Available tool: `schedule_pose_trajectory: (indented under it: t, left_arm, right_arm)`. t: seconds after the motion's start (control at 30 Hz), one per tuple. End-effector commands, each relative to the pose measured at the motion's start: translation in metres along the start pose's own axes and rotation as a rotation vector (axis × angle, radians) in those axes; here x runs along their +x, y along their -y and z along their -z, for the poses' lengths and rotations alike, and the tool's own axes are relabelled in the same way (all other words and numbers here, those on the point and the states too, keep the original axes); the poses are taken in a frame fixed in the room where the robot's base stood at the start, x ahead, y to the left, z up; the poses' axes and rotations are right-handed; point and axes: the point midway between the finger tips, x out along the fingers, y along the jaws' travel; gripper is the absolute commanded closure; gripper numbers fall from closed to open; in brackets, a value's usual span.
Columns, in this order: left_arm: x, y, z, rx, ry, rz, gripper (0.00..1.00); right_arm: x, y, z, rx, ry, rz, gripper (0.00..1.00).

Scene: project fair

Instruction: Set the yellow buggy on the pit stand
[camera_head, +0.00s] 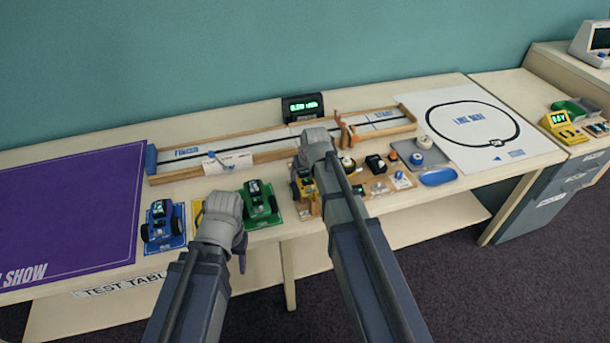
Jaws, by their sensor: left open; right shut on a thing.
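The yellow buggy (304,184) shows at the left side of my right gripper (312,165), mostly hidden behind that gripper and arm. My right gripper is shut on it. A light brown piece (305,208) lies just below the buggy; it may be part of the pit stand, but the arm covers most of this area. I cannot tell whether the buggy touches it.
A blue buggy (161,221) and a green buggy (261,203) stand on matching mats. Small parts, a grey tray (406,150) and a blue dish (438,177) lie right of my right arm. A wooden-railed track (270,146) runs behind. A purple mat (70,215) covers the left.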

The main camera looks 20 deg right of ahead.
Motion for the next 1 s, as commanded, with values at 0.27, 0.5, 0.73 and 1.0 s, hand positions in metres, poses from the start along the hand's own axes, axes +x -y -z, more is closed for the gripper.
schedule_pose_trajectory:
  t: [0.27,0.5,0.73,1.0]
  left_arm:
    - [-0.0002,0.0,0.0,0.0,0.0,0.0,0.5]
    - [0.0013,-0.0001,0.0001,0.0,0.0,0.0,0.5]
    - [0.0012,-0.0001,0.0001,0.0,0.0,0.0,0.5]
    - [0.0012,-0.0001,0.0001,0.0,0.0,0.0,0.5]
  right_arm:
    - [-0.0002,0.0,0.0002,0.0,0.0,0.0,0.63]
    - [0.0012,0.0,-0.0004,0.0,0.0,0.0,0.63]
    - [0.0011,0.0,-0.0004,0.0,0.0,0.0,0.63]
    - [0.0011,0.0,-0.0004,0.0,0.0,0.0,0.0]
